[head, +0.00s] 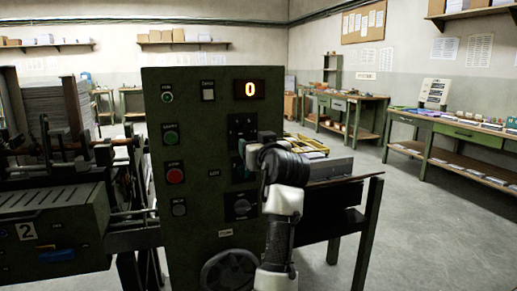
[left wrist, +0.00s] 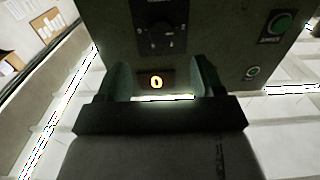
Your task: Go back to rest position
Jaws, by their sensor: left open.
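The arm in the middle of the head view appears to be my left one, and its gripper (head: 244,152) is in front of the dark green control panel (head: 200,225). In the left wrist view the fingers of the left gripper (left wrist: 163,80) are spread apart with nothing between them. The panel's lit "0" display (head: 250,89) shows between the fingertips in that view, with a dial (left wrist: 160,35) above it. I cannot tell whether the fingers touch the panel; the arm hides part of it. My right gripper is not in view.
A machine with a stack of sheets (head: 55,110) stands left of the panel. A dark stand (head: 350,195) is close on the right. Workbenches (head: 460,135) line the far right wall. The floor (head: 430,235) at the right is clear.

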